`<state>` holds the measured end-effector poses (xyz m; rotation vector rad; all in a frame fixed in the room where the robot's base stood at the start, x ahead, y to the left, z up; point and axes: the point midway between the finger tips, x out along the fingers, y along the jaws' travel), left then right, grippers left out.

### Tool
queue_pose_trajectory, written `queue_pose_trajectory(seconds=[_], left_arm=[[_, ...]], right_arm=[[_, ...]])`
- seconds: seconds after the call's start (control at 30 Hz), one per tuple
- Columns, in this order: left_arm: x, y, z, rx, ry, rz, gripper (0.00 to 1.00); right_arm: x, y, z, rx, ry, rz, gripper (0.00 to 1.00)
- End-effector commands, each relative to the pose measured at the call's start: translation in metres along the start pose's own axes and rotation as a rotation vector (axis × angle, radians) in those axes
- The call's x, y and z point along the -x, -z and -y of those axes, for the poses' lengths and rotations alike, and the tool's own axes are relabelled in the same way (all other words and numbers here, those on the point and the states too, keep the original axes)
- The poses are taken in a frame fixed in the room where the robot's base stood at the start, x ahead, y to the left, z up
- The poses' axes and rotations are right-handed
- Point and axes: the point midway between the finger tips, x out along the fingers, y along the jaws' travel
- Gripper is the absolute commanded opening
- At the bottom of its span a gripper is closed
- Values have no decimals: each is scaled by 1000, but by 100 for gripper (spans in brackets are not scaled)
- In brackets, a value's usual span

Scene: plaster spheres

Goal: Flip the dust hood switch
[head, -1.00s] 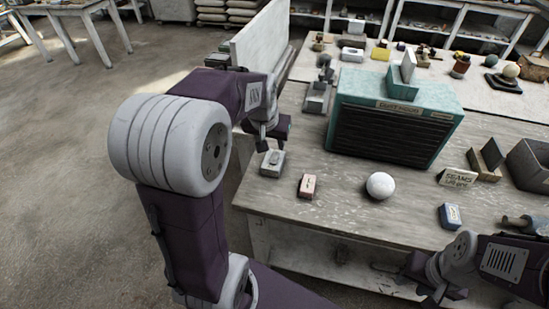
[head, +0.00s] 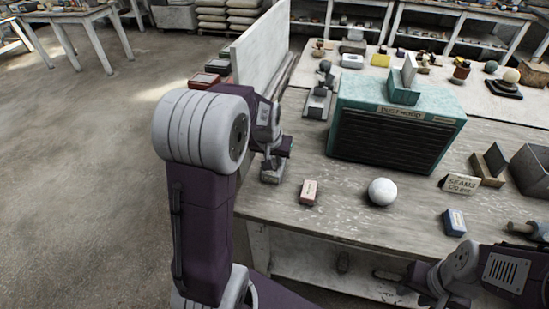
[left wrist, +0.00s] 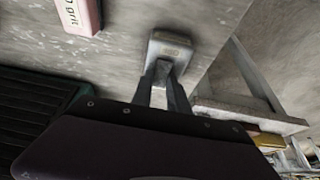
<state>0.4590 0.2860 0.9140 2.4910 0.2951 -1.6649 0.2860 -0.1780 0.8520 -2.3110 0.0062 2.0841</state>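The teal dust hood (head: 345,133) with a dark slatted front and a "DUST HOOD" label stands on the workbench. A small grey switch box (head: 271,177) sits near the bench's left edge; it also shows in the left wrist view (left wrist: 171,42). My left gripper (head: 272,160) is right over this box and hides its top in the head view. In the left wrist view its two fingertips (left wrist: 162,67) are close together at the box's near edge, with nothing seen between them. The toggle's position is hidden. My right gripper (head: 428,290) is low at the bench's front edge, its fingers unclear.
A pink block (head: 309,192), a white sphere (head: 382,191), a blue block (head: 453,222) and a "SEAMS" sign (head: 460,184) are on the bench. A small metal stand (head: 319,102) is left of the hood. An upright pale panel (head: 262,45) stands behind my left arm.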

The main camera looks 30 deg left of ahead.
Motion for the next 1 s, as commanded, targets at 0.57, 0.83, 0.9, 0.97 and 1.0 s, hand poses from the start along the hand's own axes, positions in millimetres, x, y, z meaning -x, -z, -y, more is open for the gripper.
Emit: queue_pose_trajectory(seconds=[0.57,0.83,0.9,0.97,1.0], left_arm=[[5,13,0,-1,0,336,0],[-4,11,0,0,0,396,0],[-5,11,0,0,0,396,0],[-5,11,0,0,0,395,0],[-5,11,0,0,0,395,0]], right_arm=[[121,13,2,0,0,0,36],[130,13,2,0,0,0,36],[129,13,2,0,0,0,36],[128,13,2,0,0,0,36],[128,13,2,0,0,0,36]])
